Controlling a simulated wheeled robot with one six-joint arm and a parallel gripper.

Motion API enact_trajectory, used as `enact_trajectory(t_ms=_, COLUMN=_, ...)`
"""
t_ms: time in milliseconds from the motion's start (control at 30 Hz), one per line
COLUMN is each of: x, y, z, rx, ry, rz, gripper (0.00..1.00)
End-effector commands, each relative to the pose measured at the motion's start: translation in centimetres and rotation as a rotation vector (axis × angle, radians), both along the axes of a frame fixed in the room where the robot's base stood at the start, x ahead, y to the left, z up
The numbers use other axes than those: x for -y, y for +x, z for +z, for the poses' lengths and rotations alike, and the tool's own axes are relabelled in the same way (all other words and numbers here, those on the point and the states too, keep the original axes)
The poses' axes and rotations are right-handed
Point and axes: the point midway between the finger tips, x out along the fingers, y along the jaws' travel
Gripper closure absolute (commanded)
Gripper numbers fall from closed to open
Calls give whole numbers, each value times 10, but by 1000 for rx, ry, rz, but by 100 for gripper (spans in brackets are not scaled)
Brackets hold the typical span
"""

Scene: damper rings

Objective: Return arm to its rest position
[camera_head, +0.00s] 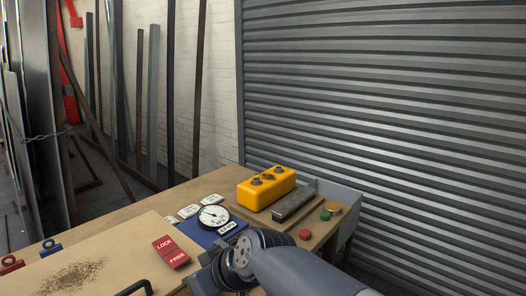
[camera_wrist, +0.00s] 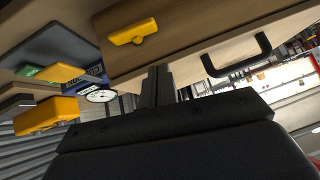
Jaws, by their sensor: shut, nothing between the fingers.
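My gripper (camera_wrist: 157,75) shows in the wrist view as two dark fingers pressed together, with nothing between them. In the head view my arm reaches in from the bottom over the front of the table (camera_head: 135,212). The fingertips cannot be made out there. The wrist view is tilted and shows the table with a black handle (camera_wrist: 236,57) on the right and a yellow part (camera_wrist: 133,32) above the fingers.
A yellow box with dark knobs (camera_head: 266,188), a round dial gauge (camera_head: 213,216), a red LOCK/FREE block (camera_head: 171,252) and a grey bar (camera_head: 293,206) sit near my arm. Coloured buttons (camera_head: 305,234) lie at right. A grey shutter (camera_head: 400,100) stands behind.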

Motion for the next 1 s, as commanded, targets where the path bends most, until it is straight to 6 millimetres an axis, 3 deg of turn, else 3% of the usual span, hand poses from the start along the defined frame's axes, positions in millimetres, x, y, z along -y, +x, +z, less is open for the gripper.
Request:
enact_trajectory(t_ms=33, x=-3, y=1, z=-14, rx=-2, ry=-2, rz=2, gripper=100)
enact_trajectory(t_ms=100, x=0, y=-2, z=-23, rx=1, ry=-2, rz=2, gripper=100)
enact_trajectory(t_ms=400, x=2, y=-5, z=-45, rx=1, ry=-1, rz=4, gripper=100)
enact_trajectory(t_ms=833, x=2, y=-5, z=-46, rx=1, ry=-1, rz=4, gripper=100)
enact_trajectory(t_ms=1000, x=2, y=-5, z=-34, rx=1, ry=-1, rz=4, gripper=100)
